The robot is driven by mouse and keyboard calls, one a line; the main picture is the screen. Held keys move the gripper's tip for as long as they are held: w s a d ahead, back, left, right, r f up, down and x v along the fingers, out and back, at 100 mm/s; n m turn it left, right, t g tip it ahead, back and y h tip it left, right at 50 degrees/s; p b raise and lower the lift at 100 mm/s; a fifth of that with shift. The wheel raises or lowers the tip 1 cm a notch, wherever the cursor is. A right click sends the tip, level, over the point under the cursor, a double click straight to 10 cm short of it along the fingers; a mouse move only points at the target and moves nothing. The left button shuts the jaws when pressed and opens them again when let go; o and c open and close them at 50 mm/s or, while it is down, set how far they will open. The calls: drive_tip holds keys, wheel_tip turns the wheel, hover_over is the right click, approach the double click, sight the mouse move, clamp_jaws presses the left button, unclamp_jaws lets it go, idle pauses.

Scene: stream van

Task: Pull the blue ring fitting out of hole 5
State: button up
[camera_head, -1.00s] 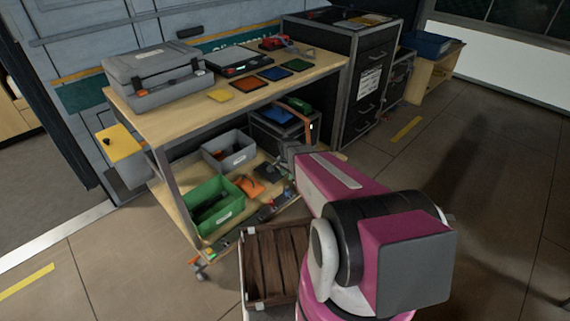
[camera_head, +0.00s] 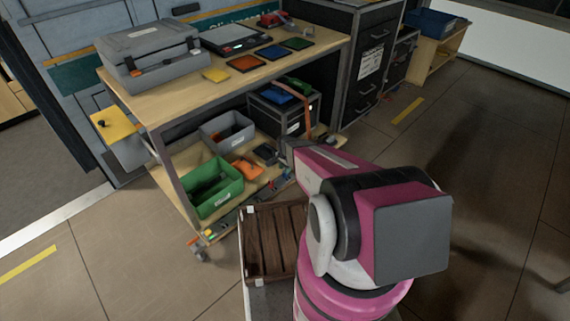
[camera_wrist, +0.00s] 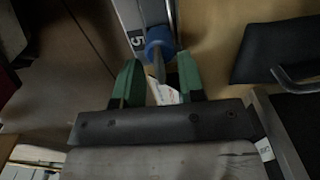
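The blue ring fitting (camera_wrist: 160,40) shows in the wrist view, beside a label "5" on a grey strip (camera_wrist: 128,14). A grey pin-like part extends from it toward my gripper. My gripper (camera_wrist: 160,66) has two green fingers, open and spread, with the blue ring just beyond and between the tips. The fingers do not appear to touch it. The hole itself is hidden. In the head view the grey strip (camera_head: 245,213) runs along the front of the lower shelf with several small coloured parts; I cannot single out the blue ring there.
The lower shelf holds a green bin (camera_head: 228,190), a grey bin (camera_head: 210,134), and an orange item (camera_head: 246,170). The tabletop (camera_head: 190,88) is above the shelf. A brown slatted crate (camera_head: 270,210) stands in front. Dark objects (camera_wrist: 280,48) lie right in the wrist view.

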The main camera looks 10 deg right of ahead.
drive_tip(key=shift+f, duration=0.35)
drive_tip(key=shift+c, duration=0.3)
clamp_jaws()
drive_tip(key=shift+r, duration=1.6)
drive_tip(key=shift+r, duration=1.45)
